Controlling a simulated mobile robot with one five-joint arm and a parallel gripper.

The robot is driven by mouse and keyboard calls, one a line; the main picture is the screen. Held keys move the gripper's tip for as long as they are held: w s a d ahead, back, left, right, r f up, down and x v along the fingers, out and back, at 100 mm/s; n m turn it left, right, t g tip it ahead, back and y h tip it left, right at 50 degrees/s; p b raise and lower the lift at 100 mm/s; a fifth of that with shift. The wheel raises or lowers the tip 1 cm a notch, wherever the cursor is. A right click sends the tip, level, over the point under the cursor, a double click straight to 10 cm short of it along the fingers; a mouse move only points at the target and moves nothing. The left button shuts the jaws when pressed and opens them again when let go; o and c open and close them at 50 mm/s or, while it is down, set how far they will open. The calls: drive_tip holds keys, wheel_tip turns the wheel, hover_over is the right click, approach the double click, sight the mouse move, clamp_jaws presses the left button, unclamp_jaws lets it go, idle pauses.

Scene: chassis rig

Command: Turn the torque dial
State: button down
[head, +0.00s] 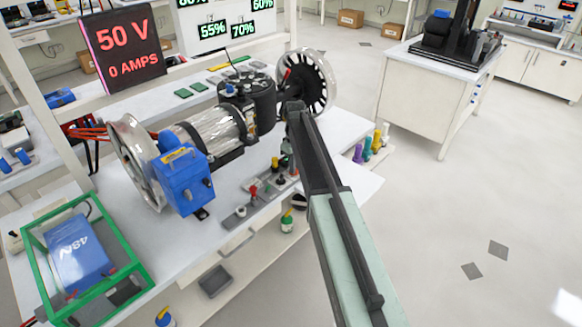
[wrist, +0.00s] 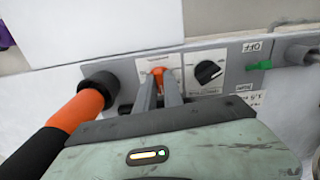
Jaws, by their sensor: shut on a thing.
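In the wrist view a black round dial (wrist: 208,71) with a white pointer mark sits on a grey control panel (wrist: 228,55). Its lettering is too small to read, so I cannot tell whether it is the torque dial. My gripper (wrist: 159,80) is just left of this dial, with its two fingers closed around a small orange knob (wrist: 158,71). The fingers hide most of the knob.
A thick orange and black handle (wrist: 80,112) stands close left of my gripper. A green switch (wrist: 260,65) is to the right. In the head view a red lever (head: 253,191), a blue box (head: 185,182) and a motor rig (head: 212,130) are on the bench. Open floor lies right.

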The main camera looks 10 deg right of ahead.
drive_tip(key=m, duration=0.5)
drive_tip(key=shift+s, duration=0.15)
drive_tip(key=shift+m, duration=0.3)
idle(0.3)
drive_tip(key=c, duration=1.5)
unclamp_jaws()
drive_tip(key=shift+o, duration=0.2)
wheel_tip(320, 180, up, 8)
drive_tip(key=p, duration=0.8)
drive_tip(key=shift+r, duration=0.1)
drive_tip(key=shift+f, duration=0.2)
